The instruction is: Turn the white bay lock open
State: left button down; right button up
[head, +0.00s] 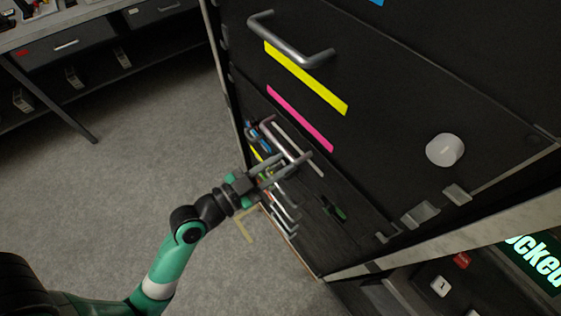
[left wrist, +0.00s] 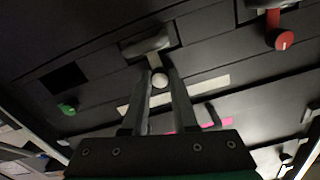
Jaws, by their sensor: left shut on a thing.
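The white bay lock (left wrist: 160,76) shows in the left wrist view as a pale round knob between the tips of my left gripper (left wrist: 160,84). A short grey stem and a dark bar lie just beyond it. The fingers are close together with the knob pinched between them. In the head view my left gripper (head: 285,168) reaches in from the left to the lower part of the black cabinet front. There the fingers and a metal handle hide the lock. I cannot tell how far the lock is turned. My right gripper is not in view.
The black cabinet (head: 375,110) carries metal handles (head: 290,40), a yellow strip (head: 305,77), a pink strip (head: 300,118) and a white round knob (head: 445,150). A green knob (left wrist: 68,108) and red knob (left wrist: 280,40) sit either side. Open floor (head: 120,180) lies left.

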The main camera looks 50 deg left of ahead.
pick_arm(q)
jog(key=shift+r+n+p, duration=0.1)
jog(key=shift+n+p, duration=0.2)
jog(key=shift+n, duration=0.1)
jog(key=n+p, duration=0.1)
jog(key=n, duration=0.1)
jog(key=shift+n+p, duration=0.35)
jog(key=shift+n, duration=0.05)
jog(key=n+p, duration=0.2)
jog(key=n, duration=0.2)
jog(key=n+p, duration=0.2)
jog(key=n, duration=0.3)
jog(key=shift+n, duration=0.4)
jog(key=n+p, duration=0.1)
jog(key=n, duration=0.3)
jog(key=shift+a+p, duration=0.1)
jog(key=shift+p, duration=0.2)
jog(key=shift+n, duration=0.3)
jog(key=c, duration=0.7)
grip_release()
